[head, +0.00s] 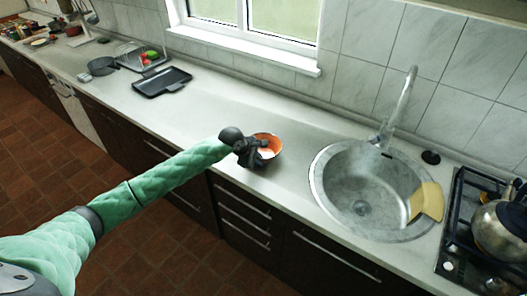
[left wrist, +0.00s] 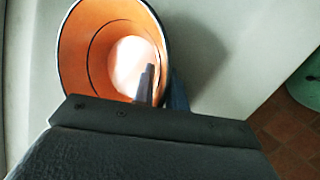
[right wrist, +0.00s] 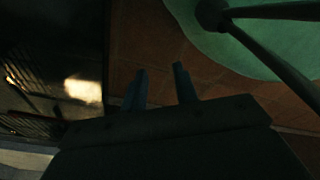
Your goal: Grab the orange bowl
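The orange bowl (head: 268,147) stands on the counter, left of the sink, with an orange inside and a darker outside. My left gripper (head: 256,150) is at its left side, overlapping the near-left rim. In the left wrist view the bowl (left wrist: 105,45) shows its orange wall and pale bottom. One finger of my left gripper (left wrist: 160,86) is inside the bowl and the other is outside, mostly hidden by the rim, with the wall between them. A gap shows between the fingers, so it looks open. My right gripper (right wrist: 161,84) is open and empty.
A round metal sink (head: 365,190) with a tall tap (head: 402,100) and a yellow cloth-like piece (head: 427,201) lies right of the bowl. A stove with a kettle (head: 500,230) is at far right. A black tray (head: 162,81) is farther left; the counter between is clear.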

